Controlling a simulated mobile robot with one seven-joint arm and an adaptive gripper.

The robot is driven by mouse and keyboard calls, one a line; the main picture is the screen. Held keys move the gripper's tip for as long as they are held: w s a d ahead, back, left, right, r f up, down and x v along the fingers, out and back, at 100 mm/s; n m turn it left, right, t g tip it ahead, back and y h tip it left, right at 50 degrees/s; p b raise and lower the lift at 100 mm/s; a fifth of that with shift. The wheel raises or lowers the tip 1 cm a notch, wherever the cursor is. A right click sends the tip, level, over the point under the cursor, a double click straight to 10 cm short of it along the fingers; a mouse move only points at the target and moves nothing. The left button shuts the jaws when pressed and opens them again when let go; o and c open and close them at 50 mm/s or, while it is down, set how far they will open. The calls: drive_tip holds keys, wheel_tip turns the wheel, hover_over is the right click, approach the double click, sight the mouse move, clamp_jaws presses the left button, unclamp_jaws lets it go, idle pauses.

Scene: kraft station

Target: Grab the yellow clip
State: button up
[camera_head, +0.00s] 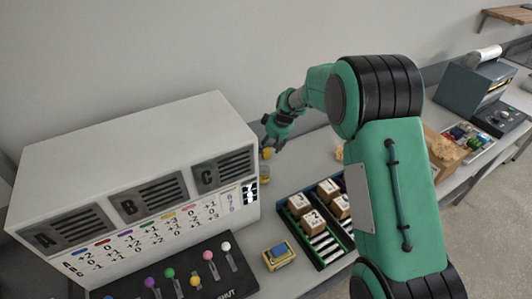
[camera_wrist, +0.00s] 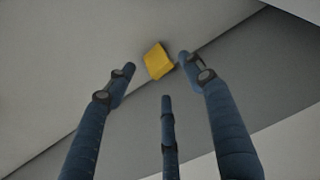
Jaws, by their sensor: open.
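A small yellow block-like piece, which looks like the yellow clip (camera_wrist: 158,61), lies between and beyond my fingertips in the wrist view. In the head view a small yellow piece (camera_head: 266,153) shows just below my gripper (camera_head: 273,131), beside the right end of the white cabinet. I cannot tell for sure that both are the same piece. My gripper is open in the wrist view (camera_wrist: 156,68), with its three blue fingers spread and nothing between them. The fingers look apart from the yellow piece.
The white cabinet (camera_head: 130,128) marked A, B, C stands close on the left. A small jar-like item (camera_head: 264,173) is below the yellow piece. A dark tray (camera_head: 326,262) holds several brown boxes. A yellow-and-blue item (camera_head: 279,257) and a black board with colored knobs (camera_head: 240,283) are in front.

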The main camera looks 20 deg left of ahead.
sight(267, 150)
drive_tip(key=shift+b+x, duration=0.55)
drive_tip(key=shift+x, duration=2)
drive_tip(key=c, duration=1.2)
